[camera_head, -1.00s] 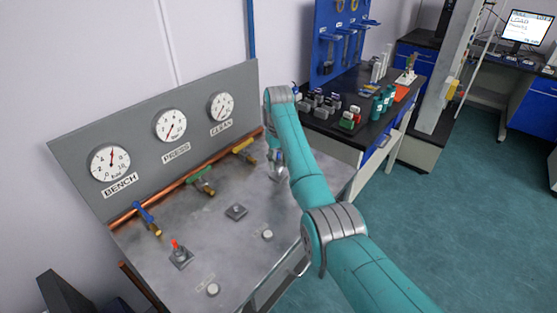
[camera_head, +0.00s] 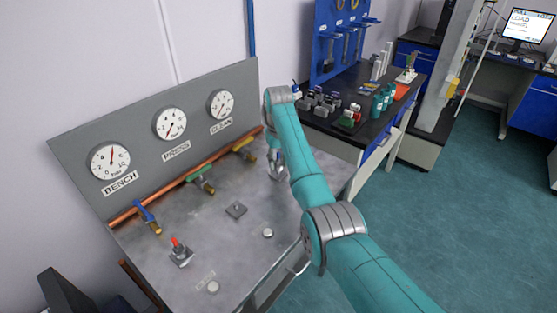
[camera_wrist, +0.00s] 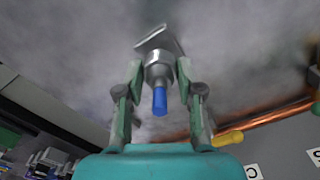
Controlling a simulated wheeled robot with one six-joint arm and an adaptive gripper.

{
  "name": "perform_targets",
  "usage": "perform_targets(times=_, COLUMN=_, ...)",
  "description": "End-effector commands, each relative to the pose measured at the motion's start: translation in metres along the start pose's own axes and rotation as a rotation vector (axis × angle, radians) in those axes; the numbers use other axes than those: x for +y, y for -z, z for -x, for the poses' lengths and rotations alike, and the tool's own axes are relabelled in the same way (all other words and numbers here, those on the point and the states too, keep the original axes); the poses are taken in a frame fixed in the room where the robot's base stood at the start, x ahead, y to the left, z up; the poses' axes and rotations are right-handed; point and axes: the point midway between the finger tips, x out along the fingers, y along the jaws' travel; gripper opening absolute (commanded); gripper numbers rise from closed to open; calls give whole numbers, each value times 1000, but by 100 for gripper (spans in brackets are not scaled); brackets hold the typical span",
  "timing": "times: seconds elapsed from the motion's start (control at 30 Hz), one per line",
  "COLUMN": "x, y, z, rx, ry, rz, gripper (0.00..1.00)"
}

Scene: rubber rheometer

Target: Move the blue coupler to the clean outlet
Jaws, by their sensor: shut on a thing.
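The blue coupler (camera_wrist: 160,100) has a blue stem and a grey metal collar. In the wrist view it sits between the two fingers of my gripper (camera_wrist: 157,72), which are shut on the collar. A pale metal plate-like piece (camera_wrist: 155,38) shows just beyond the collar; I cannot tell whether the coupler is seated on it. In the head view my gripper (camera_head: 276,168) is low over the right end of the metal bench, below the CLEAN gauge (camera_head: 221,103) and near the yellow valve (camera_head: 244,148). My arm and gripper hide the coupler and clean outlet there.
The bench (camera_head: 205,225) also carries a middle outlet block (camera_head: 236,210), a block with a red-tipped fitting (camera_head: 180,250) and two round knobs. A blue valve (camera_head: 147,217) and green valve (camera_head: 201,180) sit on the copper pipe. A dark table with bottles stands right.

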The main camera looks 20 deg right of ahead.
Motion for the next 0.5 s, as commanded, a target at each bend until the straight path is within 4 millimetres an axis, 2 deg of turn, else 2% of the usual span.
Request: perform_targets(times=0.5, x=0, y=0, z=-16, rx=0, ry=0, rz=0, gripper=0)
